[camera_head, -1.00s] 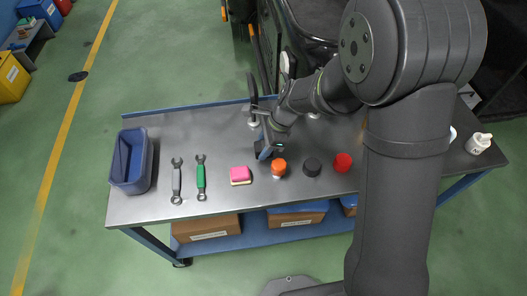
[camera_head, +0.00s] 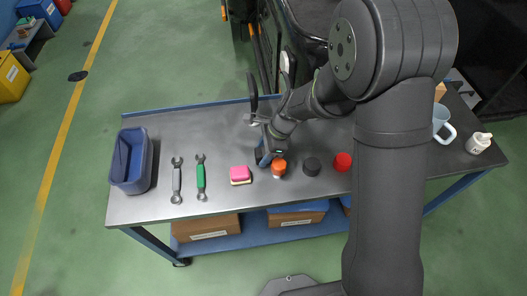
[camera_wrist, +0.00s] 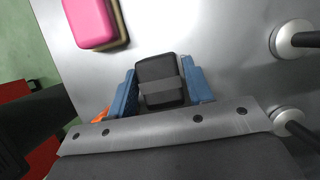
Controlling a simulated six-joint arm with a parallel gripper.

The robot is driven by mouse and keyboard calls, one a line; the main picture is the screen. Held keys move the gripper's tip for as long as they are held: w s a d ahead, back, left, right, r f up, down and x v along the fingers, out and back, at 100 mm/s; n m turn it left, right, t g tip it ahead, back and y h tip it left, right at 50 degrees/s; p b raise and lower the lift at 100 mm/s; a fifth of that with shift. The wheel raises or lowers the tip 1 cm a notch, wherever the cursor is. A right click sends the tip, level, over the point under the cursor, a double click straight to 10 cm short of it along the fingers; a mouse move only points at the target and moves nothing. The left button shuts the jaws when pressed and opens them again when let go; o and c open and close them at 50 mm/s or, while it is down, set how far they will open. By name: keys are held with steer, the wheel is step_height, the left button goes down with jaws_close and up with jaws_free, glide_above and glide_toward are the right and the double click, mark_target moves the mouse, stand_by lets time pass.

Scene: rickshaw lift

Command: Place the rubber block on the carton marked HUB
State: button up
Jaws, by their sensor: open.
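A black block with a grey band (camera_wrist: 160,92), which looks like the rubber block, lies on the metal table in the wrist view. My gripper (camera_wrist: 162,88) is open, with one blue finger on each side of the block; whether they touch it I cannot tell. In the head view my gripper (camera_head: 265,152) is low over the table, left of the orange-capped bottle, and mostly hides the block. Brown cartons with white labels stand on the lower shelf, one at the left (camera_head: 207,230) and one at the middle (camera_head: 297,218). Their labels are too small to read, so I cannot tell which is HUB.
Two wrenches and a blue bin (camera_head: 131,160) are left.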

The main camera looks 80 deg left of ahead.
steer(key=shift+o, duration=0.2)
steer(key=v, duration=1.2)
steer(key=shift+w, duration=0.1)
steer(key=w+f+g, duration=0.2)
steer(key=w+g, duration=0.1)
steer(key=w, duration=0.1)
steer(key=w+f+g, duration=0.2)
steer(key=w+g, duration=0.1)
steer(key=w, duration=0.2)
steer(key=w+f+g, duration=0.1)
steer(key=w+g, duration=0.2)
steer(key=w, duration=0.1)
steer(key=shift+w+d+f, duration=0.15)
steer(key=shift+d+f, duration=0.05)
steer(key=shift+f, duration=0.2)
steer(key=x, duration=1.2)
steer(key=shift+r, duration=0.1)
steer(key=shift+x, duration=2.6)
steer(key=shift+a+r, duration=0.2)
steer(key=c, duration=0.9)
